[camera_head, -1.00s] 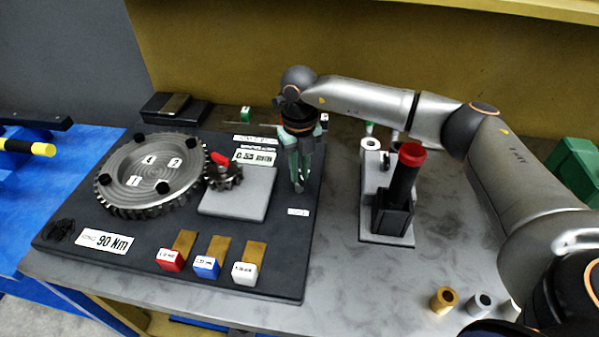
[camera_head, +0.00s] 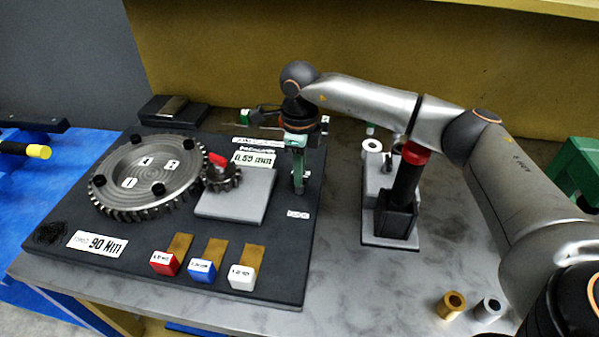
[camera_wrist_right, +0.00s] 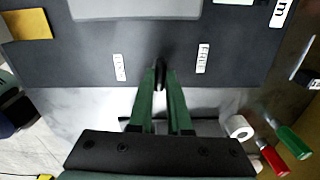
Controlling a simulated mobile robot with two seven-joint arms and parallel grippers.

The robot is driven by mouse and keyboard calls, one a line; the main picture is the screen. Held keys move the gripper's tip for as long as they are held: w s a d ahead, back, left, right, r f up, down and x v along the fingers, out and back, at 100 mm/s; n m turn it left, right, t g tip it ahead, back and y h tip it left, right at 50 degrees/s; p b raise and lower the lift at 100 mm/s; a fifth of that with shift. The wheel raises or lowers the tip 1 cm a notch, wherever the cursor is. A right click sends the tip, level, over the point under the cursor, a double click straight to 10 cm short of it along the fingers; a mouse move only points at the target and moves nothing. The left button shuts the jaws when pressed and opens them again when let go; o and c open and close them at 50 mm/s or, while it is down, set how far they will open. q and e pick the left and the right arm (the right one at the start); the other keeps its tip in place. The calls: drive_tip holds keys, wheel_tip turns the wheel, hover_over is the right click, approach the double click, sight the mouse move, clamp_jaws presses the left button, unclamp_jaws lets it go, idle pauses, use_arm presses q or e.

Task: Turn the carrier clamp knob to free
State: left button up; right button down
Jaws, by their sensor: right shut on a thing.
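The clamp knob (camera_wrist_right: 159,72) is a small dark piece at the edge of the black positioner board, mostly hidden between my fingertips. My right gripper (camera_wrist_right: 160,80) is shut on it, with green fingers pointing down at the board. In the head view the right gripper (camera_head: 298,190) stands at the board's right side and hides the knob. Two small white labels flank the knob in the wrist view, one on the left (camera_wrist_right: 119,67) and one on the right (camera_wrist_right: 202,58); their print is too small to read surely. My left gripper is not in view.
The black board (camera_head: 130,275) carries a large toothed gear (camera_head: 135,190), a small pinion (camera_head: 222,180), a grey plate (camera_head: 235,205) and red, blue and white blocks. A red-topped black tool (camera_head: 403,190) stands close right of my gripper. Bushings (camera_head: 450,305) lie front right.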

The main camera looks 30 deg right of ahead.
drive_tip(key=shift+r+n, duration=0.1)
drive_tip(key=shift+n, duration=0.5)
drive_tip(key=c, duration=0.9)
unclamp_jaws()
drive_tip(key=shift+o, duration=0.2)
wheel_tip(320, 180, up, 12)
drive_tip(key=shift+r+b, duration=0.25)
drive_tip(key=shift+b, duration=0.15)
drive_tip(key=shift+f, duration=0.1)
